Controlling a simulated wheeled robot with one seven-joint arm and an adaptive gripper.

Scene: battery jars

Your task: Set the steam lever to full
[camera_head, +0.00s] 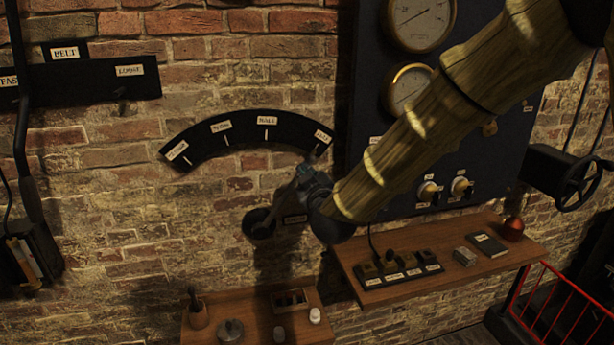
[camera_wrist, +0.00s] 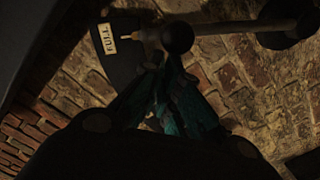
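The dark arc plate (camera_head: 248,125) of the steam lever is on the brick wall, with several labelled marks. Its rightmost label, FULL (camera_wrist: 104,38), is readable in the wrist view. The lever's round pivot (camera_head: 259,223) is below the arc. In the wrist view the lever's rod (camera_wrist: 235,27) runs from the hub to a dark ball knob (camera_wrist: 177,38), and a thin pale pointer reaches toward the FULL label. My gripper (camera_head: 306,176) is beside the knob end; its teal fingers (camera_wrist: 162,68) are together just below the knob. Whether they touch it is unclear.
A dark gauge panel (camera_head: 365,60) is behind my arm at right. A wooden shelf with switches (camera_head: 400,275) and a lower shelf (camera_head: 255,325) with small items stand below. A handwheel (camera_head: 578,183) and red railing (camera_head: 540,300) are at far right.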

